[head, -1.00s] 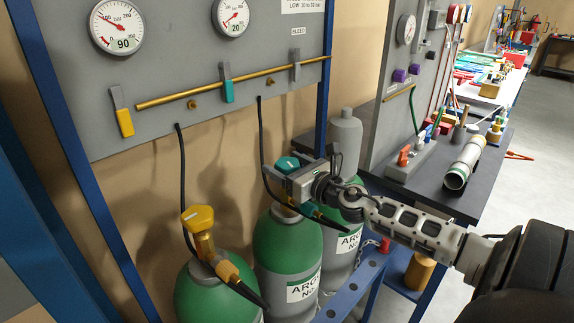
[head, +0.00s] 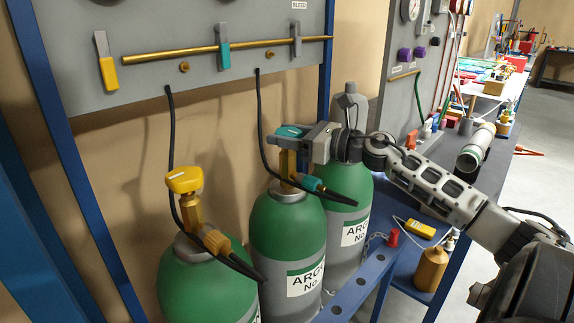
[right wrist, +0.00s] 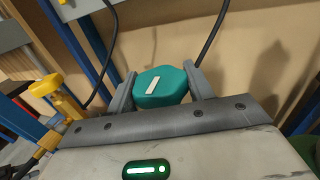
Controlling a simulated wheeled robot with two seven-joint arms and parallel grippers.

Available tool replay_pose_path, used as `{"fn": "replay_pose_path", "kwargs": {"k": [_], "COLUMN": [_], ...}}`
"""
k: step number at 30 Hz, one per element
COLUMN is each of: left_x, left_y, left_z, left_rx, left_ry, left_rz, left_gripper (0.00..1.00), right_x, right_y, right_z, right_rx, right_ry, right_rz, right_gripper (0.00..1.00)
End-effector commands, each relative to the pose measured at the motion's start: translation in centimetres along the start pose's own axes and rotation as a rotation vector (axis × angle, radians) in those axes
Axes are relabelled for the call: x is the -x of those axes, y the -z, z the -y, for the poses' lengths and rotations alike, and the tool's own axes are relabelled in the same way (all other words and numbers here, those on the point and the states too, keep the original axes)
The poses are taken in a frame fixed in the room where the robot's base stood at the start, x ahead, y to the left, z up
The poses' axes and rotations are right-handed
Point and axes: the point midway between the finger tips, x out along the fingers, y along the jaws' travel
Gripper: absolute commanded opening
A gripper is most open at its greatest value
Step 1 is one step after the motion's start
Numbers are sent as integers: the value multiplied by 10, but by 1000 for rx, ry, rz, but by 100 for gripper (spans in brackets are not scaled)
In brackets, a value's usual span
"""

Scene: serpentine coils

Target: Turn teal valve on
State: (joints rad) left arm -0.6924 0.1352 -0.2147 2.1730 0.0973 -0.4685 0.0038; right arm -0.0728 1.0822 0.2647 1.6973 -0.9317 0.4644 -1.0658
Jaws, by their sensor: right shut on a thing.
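The teal valve (head: 290,131) is the knob on top of the middle green gas cylinder (head: 287,232). In the right wrist view the teal valve (right wrist: 161,86) is a faceted knob with a white stripe slanting across its top. My right gripper (head: 308,140) comes in from the right at knob height. In the right wrist view its fingers (right wrist: 160,90) stand on both sides of the knob, shut on it. Part of the knob is hidden behind the gripper in the head view. My left gripper is not in view.
A yellow-knobbed cylinder (head: 208,285) stands to the left, and another green cylinder (head: 347,225) stands behind to the right. Black hoses (head: 261,125) hang from the grey panel (head: 155,85). A blue rack rail (head: 352,297) runs in front.

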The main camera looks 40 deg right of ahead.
Motion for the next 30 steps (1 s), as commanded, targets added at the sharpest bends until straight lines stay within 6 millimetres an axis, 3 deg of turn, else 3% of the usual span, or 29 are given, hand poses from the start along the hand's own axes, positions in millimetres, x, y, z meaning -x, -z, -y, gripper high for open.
{"fn": "replay_pose_path", "kwargs": {"k": [1,5,18,30], "left_x": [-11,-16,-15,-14], "left_y": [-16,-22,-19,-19], "left_z": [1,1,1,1], "left_rx": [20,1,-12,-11], "left_ry": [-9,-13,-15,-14], "left_rz": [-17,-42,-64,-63], "left_gripper": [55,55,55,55], "right_x": [0,0,0,0], "right_y": [11,6,-2,-1], "right_z": [2,2,1,-1], "right_rx": [5,4,0,0], "right_ry": [-42,-158,-453,-534], "right_rz": [7,9,3,0], "right_gripper": [29,29,29,29]}}
